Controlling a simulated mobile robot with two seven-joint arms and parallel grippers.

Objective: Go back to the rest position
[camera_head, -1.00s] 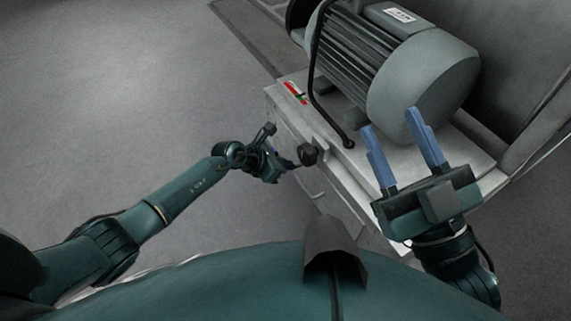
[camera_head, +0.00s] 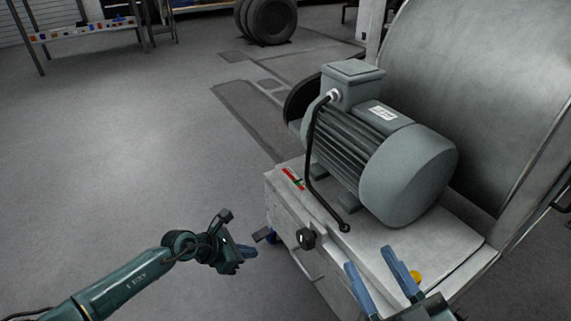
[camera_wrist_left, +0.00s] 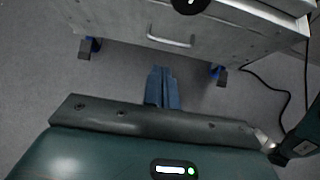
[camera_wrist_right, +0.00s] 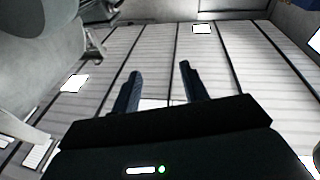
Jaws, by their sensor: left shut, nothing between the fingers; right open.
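My left gripper (camera_head: 243,253) is shut and empty in the head view, in front of the cabinet's left side and above the floor. In the left wrist view its blue fingers (camera_wrist_left: 162,88) are together, below the cabinet's drawer handle. My right gripper (camera_head: 375,277) is open and empty at the bottom of the head view, over the front right of the bench top. Its fingers (camera_wrist_right: 158,90) stand apart with nothing between them in the right wrist view. Most of the right arm is out of the head view.
A large grey motor (camera_head: 408,178) with a black cable stands on the white cabinet (camera_head: 440,240). A black knob (camera_head: 306,238) sticks out of the cabinet front. A big grey drum (camera_head: 455,70) rises behind. Open floor (camera_head: 130,150) lies to the left.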

